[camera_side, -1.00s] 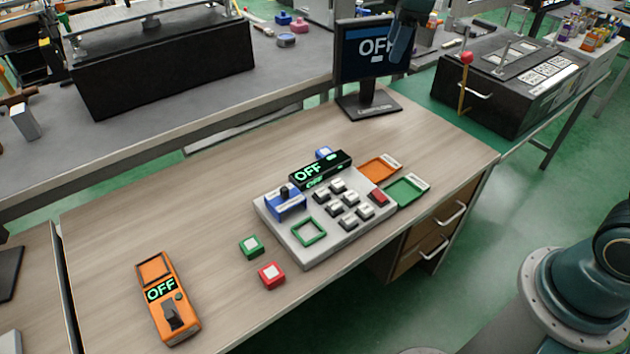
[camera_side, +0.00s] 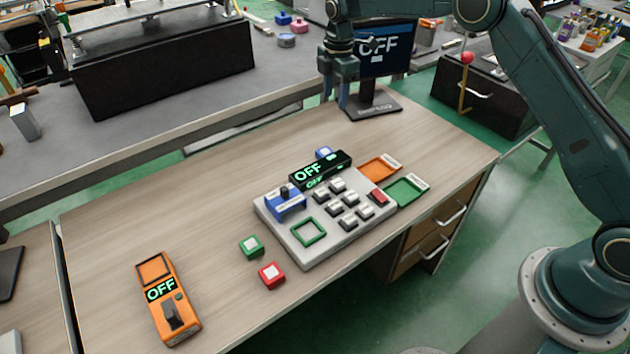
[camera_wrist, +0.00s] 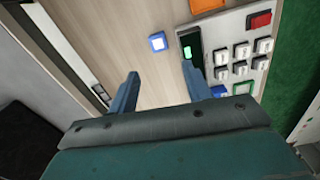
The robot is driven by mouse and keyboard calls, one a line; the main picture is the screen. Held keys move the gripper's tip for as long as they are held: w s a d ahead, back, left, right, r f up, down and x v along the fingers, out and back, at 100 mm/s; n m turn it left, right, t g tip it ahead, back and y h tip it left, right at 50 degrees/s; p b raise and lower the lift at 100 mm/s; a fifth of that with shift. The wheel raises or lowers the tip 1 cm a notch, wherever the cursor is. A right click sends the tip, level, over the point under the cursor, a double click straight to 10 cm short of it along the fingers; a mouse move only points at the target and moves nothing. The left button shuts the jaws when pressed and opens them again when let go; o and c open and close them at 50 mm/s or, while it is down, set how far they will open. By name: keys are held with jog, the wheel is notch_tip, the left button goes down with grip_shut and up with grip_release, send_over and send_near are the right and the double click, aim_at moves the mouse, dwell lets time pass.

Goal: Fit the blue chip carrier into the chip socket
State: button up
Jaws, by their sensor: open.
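The blue chip carrier (camera_side: 324,153) is a small blue block with a pale top. It lies on the wooden table behind the black OFF display, which partly hides it in the side view. The wrist view shows it whole (camera_wrist: 158,42), beyond my fingertips and roughly between their lines. The chip socket appears to be the green square frame (camera_side: 308,232) on the grey panel's front part; it looks empty. In the wrist view its green edge (camera_wrist: 243,88) is partly visible. My gripper (camera_side: 336,98) points down, open and empty, above the table's back area before the monitor.
The grey panel (camera_side: 331,251) carries an OFF display (camera_side: 320,168), several keys and a blue fixture (camera_side: 285,204). Green (camera_side: 251,246) and red (camera_side: 271,275) carriers lie beside it. Orange (camera_side: 379,168) and green (camera_side: 405,191) trays are right. An orange device (camera_side: 168,300) lies left.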

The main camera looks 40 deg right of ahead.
jog(key=n, duration=0.1)
send_over(329, 150)
notch_tip(329, 150, down, 4)
jog(key=shift+s+f, duration=0.1)
jog(key=shift+f, duration=4.25)
jog(key=shift+f, duration=2.6)
jog(key=c, duration=0.8)
jog(key=shift+r, duration=0.1)
